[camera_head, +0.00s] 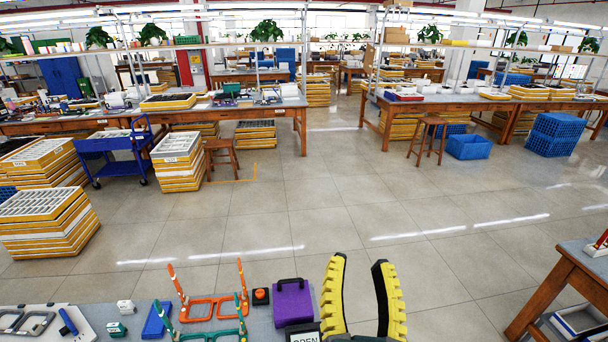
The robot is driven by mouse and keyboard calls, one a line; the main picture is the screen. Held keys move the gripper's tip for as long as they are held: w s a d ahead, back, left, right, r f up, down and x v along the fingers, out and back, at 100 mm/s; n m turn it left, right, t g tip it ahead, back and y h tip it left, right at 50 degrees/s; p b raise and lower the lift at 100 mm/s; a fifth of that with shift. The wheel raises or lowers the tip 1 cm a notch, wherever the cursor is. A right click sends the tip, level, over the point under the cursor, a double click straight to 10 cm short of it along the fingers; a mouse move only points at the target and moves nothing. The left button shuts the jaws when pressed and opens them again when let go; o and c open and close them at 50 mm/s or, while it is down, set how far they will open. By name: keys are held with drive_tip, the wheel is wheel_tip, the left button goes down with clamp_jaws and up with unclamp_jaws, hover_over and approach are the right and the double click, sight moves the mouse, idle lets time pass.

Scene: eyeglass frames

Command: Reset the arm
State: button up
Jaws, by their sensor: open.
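My gripper (362,300) shows at the bottom of the view, right of centre. Its two yellow and black fingers point up and stand apart, with nothing between them. It is just right of a purple case (292,303) with a dark handle. Orange eyeglass frames (203,308) stand on the near table left of the case, with their temples pointing up. Teal eyeglass frames (212,335) are in front of them, partly cut off by the bottom edge. The rest of my arm is mostly out of view.
The near table also holds a black and orange button box (261,296), a blue block (157,320), small white and green boxes and a white tray at left. A wooden table (572,275) is at right.

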drive_tip(key=s+r+n+t+y, duration=0.1)
drive_tip(key=s+r+n, duration=0.2)
drive_tip(key=s+r, duration=0.4)
wheel_tip(320, 180, up, 26)
drive_tip(key=w+p, duration=0.1)
drive_tip(key=p, duration=2.4)
drive_tip(key=shift+a+p, duration=0.15)
drive_tip(key=shift+p, duration=0.25)
drive_tip(key=shift+r, duration=0.1)
clamp_jaws()
